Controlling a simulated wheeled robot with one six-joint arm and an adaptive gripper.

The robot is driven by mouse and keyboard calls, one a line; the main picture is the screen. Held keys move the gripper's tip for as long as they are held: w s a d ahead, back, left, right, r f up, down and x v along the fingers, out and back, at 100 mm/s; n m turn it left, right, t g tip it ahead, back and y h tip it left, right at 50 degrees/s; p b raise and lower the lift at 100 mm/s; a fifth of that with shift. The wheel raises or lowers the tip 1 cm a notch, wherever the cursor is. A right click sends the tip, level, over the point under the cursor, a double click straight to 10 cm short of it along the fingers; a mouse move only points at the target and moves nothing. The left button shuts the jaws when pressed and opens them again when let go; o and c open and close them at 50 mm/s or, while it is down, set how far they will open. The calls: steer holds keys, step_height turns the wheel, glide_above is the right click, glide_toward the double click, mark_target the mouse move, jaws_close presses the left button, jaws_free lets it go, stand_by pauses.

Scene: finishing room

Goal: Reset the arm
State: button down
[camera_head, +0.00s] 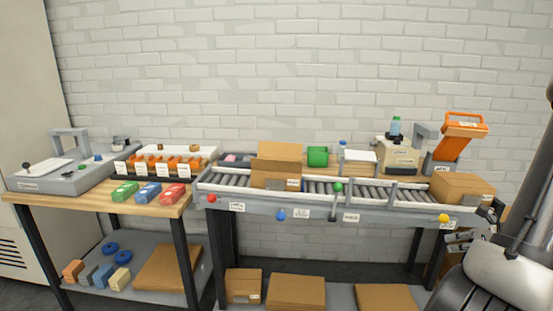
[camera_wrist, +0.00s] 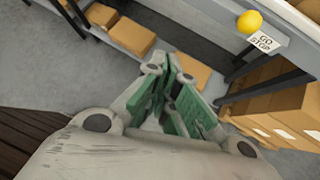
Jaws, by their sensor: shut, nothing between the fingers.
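My gripper (camera_head: 470,236) is at the right of the head view, in front of the right end of the roller conveyor (camera_head: 262,207). In the wrist view my gripper (camera_wrist: 172,72) has its green-padded fingers together with nothing between them. It points down past the conveyor's front edge towards the floor. A yellow button (camera_head: 444,218) on the conveyor's front rail is just left of my gripper. The same button shows at the top right of the wrist view (camera_wrist: 249,22), apart from the fingers.
An open cardboard box (camera_head: 277,165) and a closed box (camera_head: 461,188) sit on the conveyor. A wooden workbench (camera_head: 160,203) with colored packs stands at left. Boxes (camera_head: 297,291) lie on the shelf below the conveyor. Stacked cartons (camera_wrist: 285,110) stand right of my fingers. Grey floor (camera_wrist: 60,80) is clear.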

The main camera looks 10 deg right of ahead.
steer(key=s+a+r+n+g, duration=0.4)
steer(key=s+a+r+n, duration=0.25)
steer(key=n, duration=0.55)
steer(key=s+a+r+n+g, duration=0.45)
steer(key=a+n, duration=0.25)
steer(key=n, duration=0.4)
steer(key=s+a+r+n+t+h, duration=0.1)
steer(key=a+r+n+t+h, duration=0.1)
steer(key=a+r+n, duration=0.7)
step_height(320, 180, up, 4)
steer(key=n+t, duration=0.1)
steer(key=n, duration=0.2)
steer(key=shift+a+f+t+h, duration=0.2)
steer(key=shift+t+h, duration=0.15)
steer(key=shift+h, duration=0.05)
steer(key=shift+s, duration=0.1)
